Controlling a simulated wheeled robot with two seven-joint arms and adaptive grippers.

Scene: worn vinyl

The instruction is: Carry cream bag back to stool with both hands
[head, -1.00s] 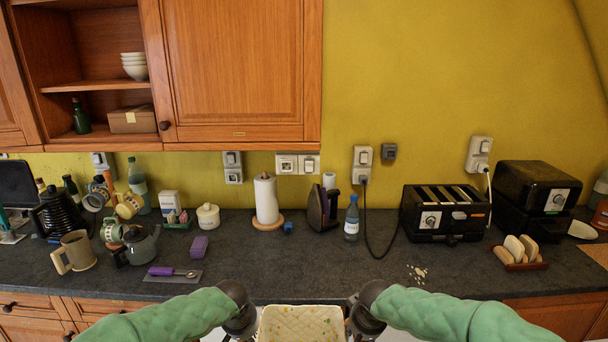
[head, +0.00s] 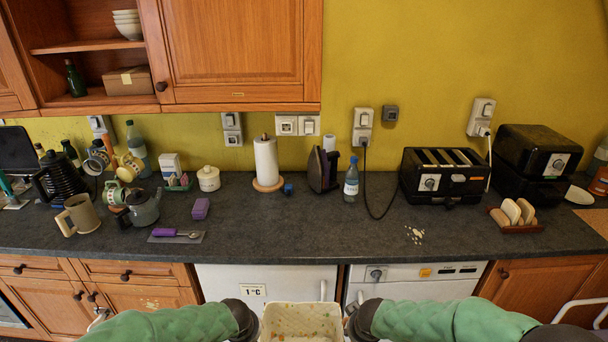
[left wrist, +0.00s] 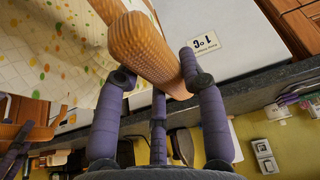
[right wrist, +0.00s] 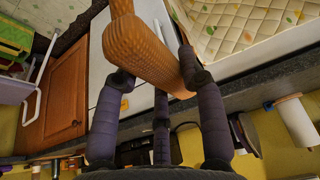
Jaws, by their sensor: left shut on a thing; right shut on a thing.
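The cream bag (head: 301,318), patterned with coloured dots, is at the bottom centre of the head view between my two grippers, partly cut off by the frame edge. My left gripper (head: 246,322) is shut on an orange ribbed handle (left wrist: 146,45), with the dotted bag side (left wrist: 45,50) at upper left in the left wrist view. My right gripper (head: 357,322) is shut on the other orange ribbed handle (right wrist: 140,48), with the bag (right wrist: 235,25) at upper right in the right wrist view. I cannot make out the stool.
White appliances (head: 270,282) and wooden drawers (head: 130,272) stand below. A white tubular frame (head: 585,303) is at lower right.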

